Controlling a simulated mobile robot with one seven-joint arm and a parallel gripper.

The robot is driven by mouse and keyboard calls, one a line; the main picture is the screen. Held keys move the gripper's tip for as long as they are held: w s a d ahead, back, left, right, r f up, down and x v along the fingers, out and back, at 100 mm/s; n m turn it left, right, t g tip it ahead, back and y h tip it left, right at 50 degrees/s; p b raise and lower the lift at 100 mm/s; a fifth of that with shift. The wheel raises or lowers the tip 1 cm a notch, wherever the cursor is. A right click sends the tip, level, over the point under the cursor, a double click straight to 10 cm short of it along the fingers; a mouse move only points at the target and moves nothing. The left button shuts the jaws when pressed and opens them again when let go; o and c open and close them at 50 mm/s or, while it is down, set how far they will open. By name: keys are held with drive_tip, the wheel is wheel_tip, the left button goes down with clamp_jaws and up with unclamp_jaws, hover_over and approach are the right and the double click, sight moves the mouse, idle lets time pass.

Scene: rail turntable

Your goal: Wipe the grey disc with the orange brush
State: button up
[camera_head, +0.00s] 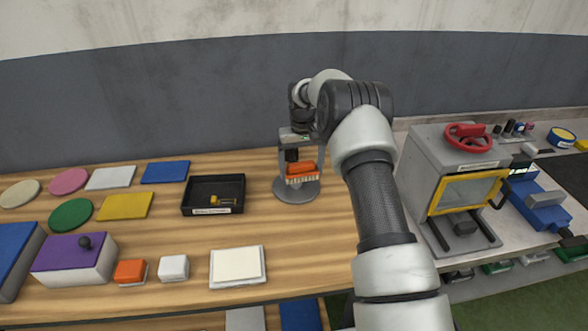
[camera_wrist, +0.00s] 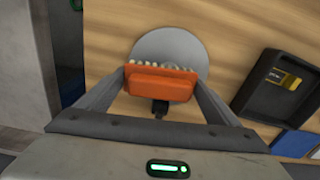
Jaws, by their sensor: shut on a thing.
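The orange brush (camera_head: 301,168) is between the fingers of my gripper (camera_head: 299,170) in the head view, with its pale bristles facing down. The brush (camera_wrist: 161,83) also shows in the wrist view, where my gripper (camera_wrist: 160,88) is shut on its ends. The grey disc (camera_head: 296,192) lies on the wooden table under the brush. In the wrist view the disc (camera_wrist: 170,45) shows beyond the brush, partly hidden by it. I cannot tell whether the bristles touch the disc.
A black tray (camera_head: 186,207) with a yellow item stands left of the disc. Flat coloured pieces, a purple-topped box (camera_head: 72,262) and small blocks lie farther left. A grey machine with a yellow-framed window (camera_head: 424,165) stands right of my arm. Table around the disc's front is clear.

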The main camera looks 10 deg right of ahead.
drive_tip(key=shift+d, duration=0.45)
drive_tip(key=shift+r+p, duration=2.2)
drive_tip(key=shift+r, duration=1.85)
drive_tip(key=shift+s+a+r, duration=0.15)
drive_tip(key=shift+s, duration=0.3)
drive_tip(key=s+a+r, duration=0.1)
drive_tip(key=s, duration=2.2)
drive_tip(key=shift+r+m, duration=0.15)
drive_tip(key=shift+m, duration=0.25)
